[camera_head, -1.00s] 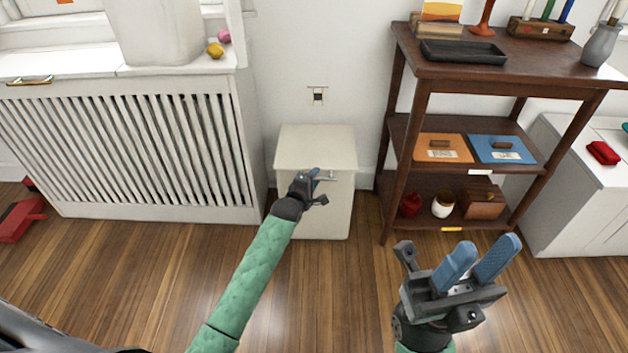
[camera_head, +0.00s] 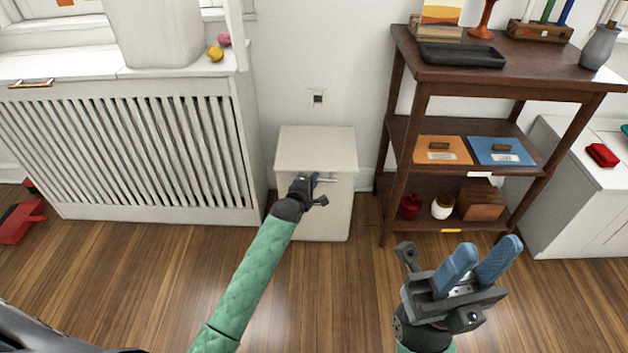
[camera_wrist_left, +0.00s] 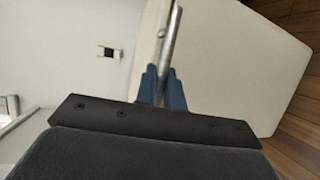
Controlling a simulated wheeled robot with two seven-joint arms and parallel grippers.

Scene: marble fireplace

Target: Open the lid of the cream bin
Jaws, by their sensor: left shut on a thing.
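The cream bin (camera_head: 325,210) stands on the floor against the wall, between the white slatted cabinet and the dark shelf. Its lid (camera_head: 315,147) lies flat on top and looks closed. A metal bar handle (camera_wrist_left: 172,38) runs along the lid's front edge. My left gripper (camera_head: 314,180) is at the front of the bin, just under the lid edge. In the left wrist view its blue fingers (camera_wrist_left: 161,86) are shut on the handle. In the head view the gripper hides part of the handle. My right gripper (camera_head: 482,262) is open and empty above the floor at lower right.
A white slatted cabinet (camera_head: 150,150) stands close left of the bin. A dark wooden shelf (camera_head: 430,72) stands to the right, holding trays, boards and jars. A wall socket (camera_head: 318,98) is above the bin. The wooden floor in front is clear.

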